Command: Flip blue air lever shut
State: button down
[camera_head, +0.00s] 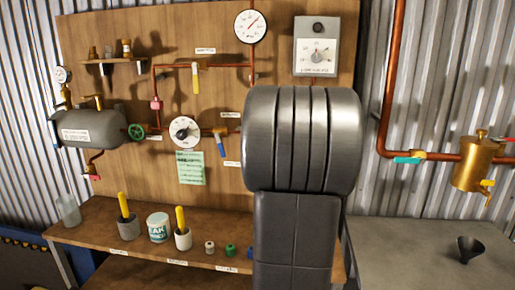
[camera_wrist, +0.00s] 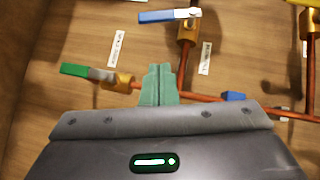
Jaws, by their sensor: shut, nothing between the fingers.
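In the wrist view, a blue lever with a pale metal arm (camera_wrist: 168,15) sits on a brass valve at the top. It points left, crosswise to the copper pipe below it. A smaller blue piece (camera_wrist: 233,97) shows beside the lower pipe, partly behind my wrist. In the head view, a blue lever (camera_head: 221,148) hangs down below a brass valve on the board. I cannot read which label says air. My gripper (camera_wrist: 160,72) is shut and empty, its fingertips below the upper blue lever and apart from it. In the head view my arm hides the gripper.
A green lever (camera_wrist: 75,69) on a brass valve is left of my fingertips. A round dial (camera_head: 185,131) and green note (camera_head: 191,168) are left of my arm. Cups and bottles stand on the wooden bench (camera_head: 95,222). A cyan lever (camera_head: 408,160) is on the right pipe.

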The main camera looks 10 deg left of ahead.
aim_at(224, 151)
jog(key=w+a+f+p, duration=0.1)
jog(key=w+a, duration=0.2)
jog(key=a, duration=0.3)
jog(key=shift+a+f, duration=0.25)
jog(key=shift+f, duration=0.1)
jog(key=shift+f, duration=0.15)
jog(key=a+f+m+t+y+b, duration=0.1)
jog(key=m+b, duration=0.1)
jog(key=b, duration=0.9)
jog(key=shift+f, duration=0.15)
jog(key=shift+a+t+y+b, duration=0.15)
jog(key=shift+t+y+b, duration=0.15)
jog(key=shift+b, duration=0.3)
jog(key=shift+r, duration=0.2)
